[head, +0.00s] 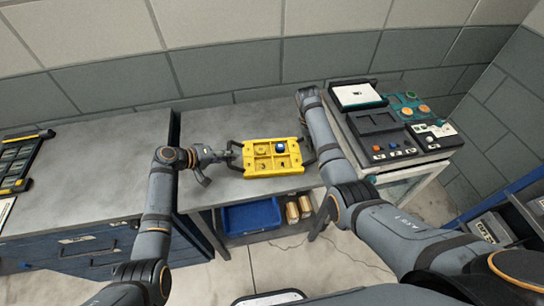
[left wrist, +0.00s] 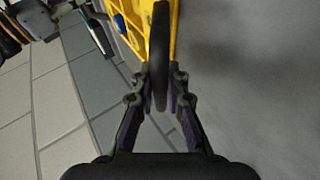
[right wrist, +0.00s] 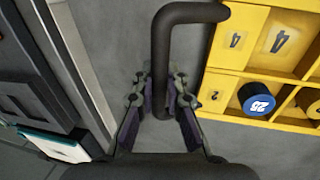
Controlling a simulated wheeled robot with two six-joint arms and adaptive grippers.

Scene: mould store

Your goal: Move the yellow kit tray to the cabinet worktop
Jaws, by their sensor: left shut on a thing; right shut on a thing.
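The yellow kit tray (head: 262,170) is over the grey table in the middle of the head view, with a blue round piece (head: 280,148) in one compartment. I cannot tell whether the tray touches the table. My left gripper (head: 232,157) is shut on its left black handle, which also shows in the left wrist view (left wrist: 160,35). My right gripper (right wrist: 160,95) is shut on the right black handle (right wrist: 163,50); in the head view my forearm mostly hides this gripper. The cabinet worktop (head: 80,190) is the grey top at the left, above blue drawers.
A stand with devices (head: 385,140) is close on the right. A blue bin (head: 250,217) sits under the table (head: 205,125). A block wall (head: 240,65) closes the back.

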